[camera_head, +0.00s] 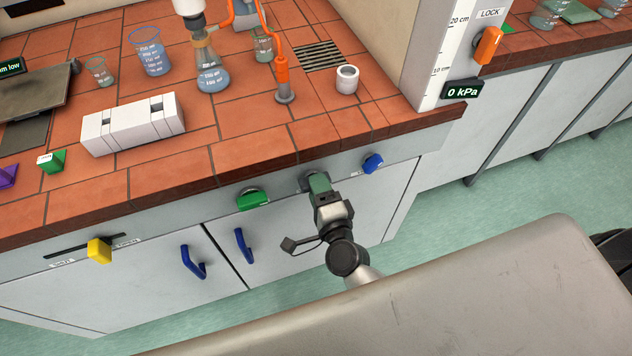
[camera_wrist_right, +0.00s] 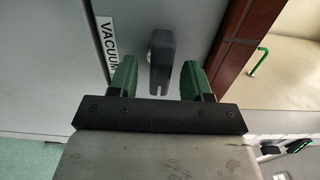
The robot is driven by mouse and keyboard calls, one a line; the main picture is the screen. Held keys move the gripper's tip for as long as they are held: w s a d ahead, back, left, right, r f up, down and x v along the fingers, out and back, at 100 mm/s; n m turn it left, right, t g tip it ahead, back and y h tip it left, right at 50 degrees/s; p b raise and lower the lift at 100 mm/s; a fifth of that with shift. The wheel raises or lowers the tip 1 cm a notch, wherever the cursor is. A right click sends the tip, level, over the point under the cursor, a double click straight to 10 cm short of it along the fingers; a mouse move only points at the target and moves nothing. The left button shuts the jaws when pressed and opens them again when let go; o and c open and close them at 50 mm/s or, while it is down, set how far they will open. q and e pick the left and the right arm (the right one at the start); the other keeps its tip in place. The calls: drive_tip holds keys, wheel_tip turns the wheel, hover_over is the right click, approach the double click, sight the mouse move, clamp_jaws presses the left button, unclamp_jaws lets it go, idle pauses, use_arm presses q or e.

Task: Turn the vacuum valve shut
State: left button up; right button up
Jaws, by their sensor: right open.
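The vacuum valve is a dark grey lever knob (camera_wrist_right: 161,66) on the cabinet's front panel, with a "VACUUM" label (camera_wrist_right: 106,44) beside it in the right wrist view. My right gripper (camera_wrist_right: 152,78) is open, with one green finger on either side of the knob and a visible gap to each. In the head view my right gripper (camera_head: 318,183) is at the panel below the bench edge and hides most of the valve. My left gripper is not in view.
A green knob (camera_head: 253,200) is left of my right gripper and a blue knob (camera_head: 373,163) right of it. A yellow slider (camera_head: 99,250) and blue door handles (camera_head: 193,262) are further left. Glassware, including a flask (camera_head: 211,77), stands on the bench. A display (camera_head: 463,90) reads 0 kPa.

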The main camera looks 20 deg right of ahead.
drive_tip(key=s+b, duration=0.1)
drive_tip(key=s, duration=0.8)
drive_tip(key=shift+d, duration=0.15)
